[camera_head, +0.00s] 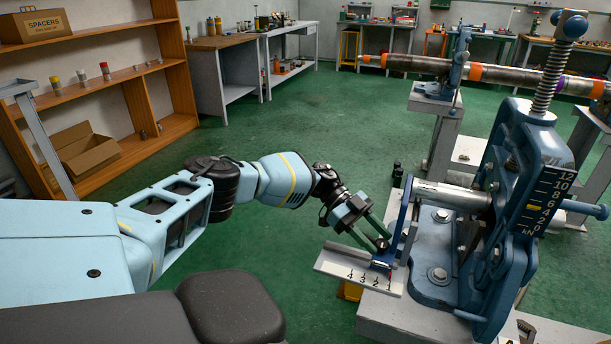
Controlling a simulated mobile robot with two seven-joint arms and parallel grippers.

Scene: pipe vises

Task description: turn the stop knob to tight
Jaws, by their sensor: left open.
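The stop knob (381,243) is a small dark knob on the blue stop (402,218), low at its left side. The stop sits on a light rail (345,264) marked with the numbers 4 to 1. My left gripper (380,231) is open, with its green fingers reaching down to the right and their tips at the knob. I cannot tell whether they touch it. A short metal pipe (452,195) runs from the blue vise (520,190) towards the stop. My right gripper is out of view.
The vise has a tall screw (548,80) and a kN scale (543,203). A long pipe with orange bands (410,63) rests on a second vise (458,62) behind. Wooden shelves (95,85) stand at the left. The green floor between is clear.

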